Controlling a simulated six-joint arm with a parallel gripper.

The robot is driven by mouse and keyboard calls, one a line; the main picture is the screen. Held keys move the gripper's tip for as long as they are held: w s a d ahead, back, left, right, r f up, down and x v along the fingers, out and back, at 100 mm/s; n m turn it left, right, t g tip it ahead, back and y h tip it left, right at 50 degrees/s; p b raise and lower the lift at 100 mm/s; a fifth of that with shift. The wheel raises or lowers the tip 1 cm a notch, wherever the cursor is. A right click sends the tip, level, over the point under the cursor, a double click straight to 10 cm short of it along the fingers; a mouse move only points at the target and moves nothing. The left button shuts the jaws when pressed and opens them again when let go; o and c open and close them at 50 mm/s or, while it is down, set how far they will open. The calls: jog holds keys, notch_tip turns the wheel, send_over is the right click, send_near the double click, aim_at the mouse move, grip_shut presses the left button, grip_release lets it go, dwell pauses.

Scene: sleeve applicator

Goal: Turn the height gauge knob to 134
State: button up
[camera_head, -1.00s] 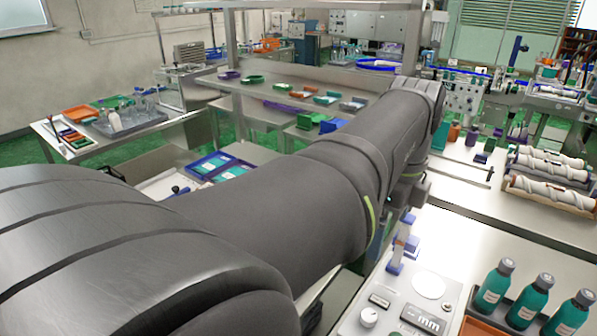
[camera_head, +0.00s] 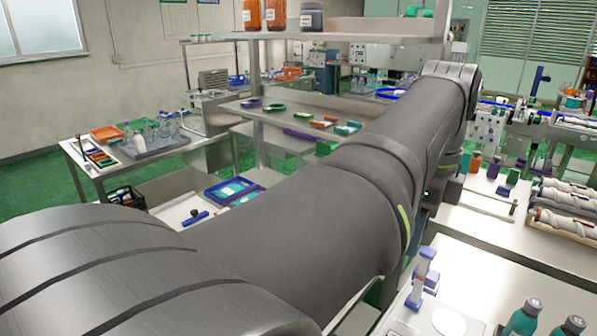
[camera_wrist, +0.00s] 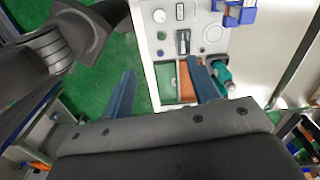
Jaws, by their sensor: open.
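In the wrist view, a pale control panel (camera_wrist: 203,55) lies beyond my gripper. The knob (camera_wrist: 160,15), a light round dial, is near the panel's upper left edge. A dark display (camera_wrist: 183,41) is lower right of it; its reading is too small to tell. My gripper (camera_wrist: 162,89) is open and empty, its two blue-grey fingers apart, and it is clear of the knob. In the head view, only a corner of the panel shows, with a white disc (camera_head: 449,321); the knob is out of frame. My gripper does not show clearly there.
A blue-and-white upright piece (camera_head: 422,281) stands by the panel. Teal bottles (camera_head: 523,317) stand at the lower right. Green and orange compartments (camera_wrist: 166,82) lie beyond the fingers in the wrist view. White rollers (camera_head: 565,222) lie on the right bench.

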notch_tip(320, 180, down, 32)
jog(key=n, duration=2.8)
jog(key=shift+s, duration=0.1)
jog(key=shift+c, duration=0.5)
jog(key=c, duration=0.9)
